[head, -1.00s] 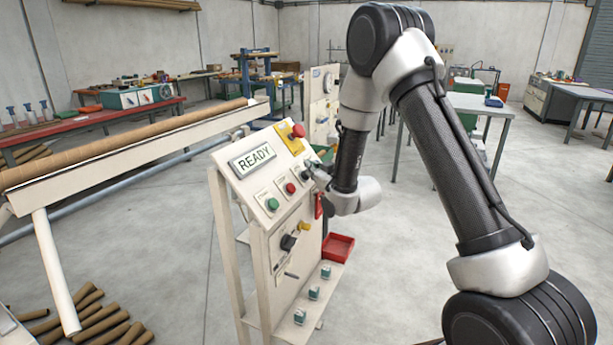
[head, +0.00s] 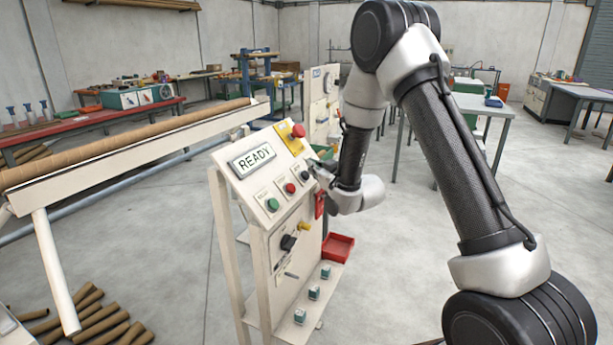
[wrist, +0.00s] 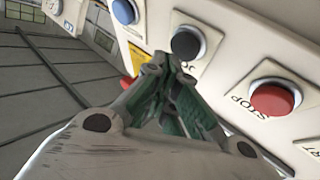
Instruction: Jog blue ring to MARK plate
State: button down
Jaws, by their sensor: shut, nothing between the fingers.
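The control panel (head: 236,185) stands at the centre in the head view, its display (head: 252,158) reading READY. A black button (head: 305,175) sits above a red button (head: 290,188) and a green button (head: 272,204). My gripper (head: 317,168) is at the panel's right edge, close to the black button. In the wrist view, my gripper (wrist: 168,62) is shut and empty, its tips near the black button (wrist: 187,43); contact cannot be told. The red STOP button (wrist: 272,98) is to the right, a blue button (wrist: 125,11) upper left. I cannot make out a blue ring or MARK plate.
A red emergency button (head: 298,130) on a yellow plate tops the panel. A yellow-handled switch (head: 304,226) and black knob (head: 288,242) are lower. A long brown tube (head: 120,147) lies on the machine at left. A red tray (head: 339,247) stands low right of the panel.

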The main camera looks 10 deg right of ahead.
jog(key=shift+d, duration=0.1)
jog(key=shift+s+d+r, duration=0.6)
jog(key=shift+d+r, duration=0.15)
jog(key=shift+r, duration=0.1)
jog(key=shift+s+d+r, duration=0.6)
jog(key=shift+d+r, duration=0.15)
jog(key=shift+r, duration=0.05)
dwell(0.3)
